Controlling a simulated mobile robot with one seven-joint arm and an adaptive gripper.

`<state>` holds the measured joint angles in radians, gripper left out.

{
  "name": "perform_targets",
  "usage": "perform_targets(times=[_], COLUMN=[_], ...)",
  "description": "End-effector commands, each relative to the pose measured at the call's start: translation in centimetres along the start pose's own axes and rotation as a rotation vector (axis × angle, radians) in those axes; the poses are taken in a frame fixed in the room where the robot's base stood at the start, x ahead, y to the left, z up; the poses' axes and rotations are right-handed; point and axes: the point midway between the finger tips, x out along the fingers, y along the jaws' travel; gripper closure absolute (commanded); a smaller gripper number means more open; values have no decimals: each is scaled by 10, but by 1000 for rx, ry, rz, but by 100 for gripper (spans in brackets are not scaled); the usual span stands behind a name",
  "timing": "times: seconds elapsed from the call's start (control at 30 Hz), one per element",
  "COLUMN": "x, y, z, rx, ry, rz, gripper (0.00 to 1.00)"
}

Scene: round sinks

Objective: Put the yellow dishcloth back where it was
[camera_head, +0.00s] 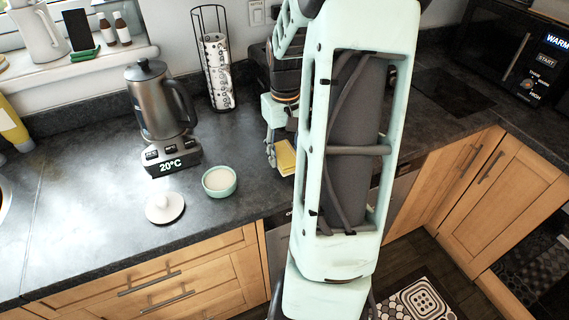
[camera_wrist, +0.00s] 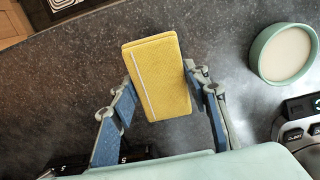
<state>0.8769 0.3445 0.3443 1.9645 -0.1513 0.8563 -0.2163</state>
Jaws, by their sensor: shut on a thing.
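The yellow dishcloth (camera_wrist: 160,80) is a folded block with a white stripe along one side. It sits between the two fingers of my gripper (camera_wrist: 160,90) in the wrist view, over the dark countertop. In the head view the yellow dishcloth (camera_head: 286,158) shows small at the counter's front edge, left of my arm. My gripper (camera_head: 277,150) points down there, shut on the cloth. I cannot tell whether the cloth touches the counter. My arm hides part of the counter behind it.
A green bowl (camera_head: 219,180) with pale contents stands left of the cloth. A white lid (camera_head: 164,207) and a kettle (camera_head: 160,103) on its base are farther left. A wire roll holder (camera_head: 216,70) stands at the back. The front-left counter is clear.

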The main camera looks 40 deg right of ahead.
Motion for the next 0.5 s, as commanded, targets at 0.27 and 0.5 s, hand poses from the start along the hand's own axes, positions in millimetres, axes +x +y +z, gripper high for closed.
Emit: perform_targets(times=[0.27, 0.5], x=[36, 35], y=[2, 2], z=[-3, -3], rx=[0, 0], ry=[1, 1], rz=[-1, -1], gripper=[77, 77])
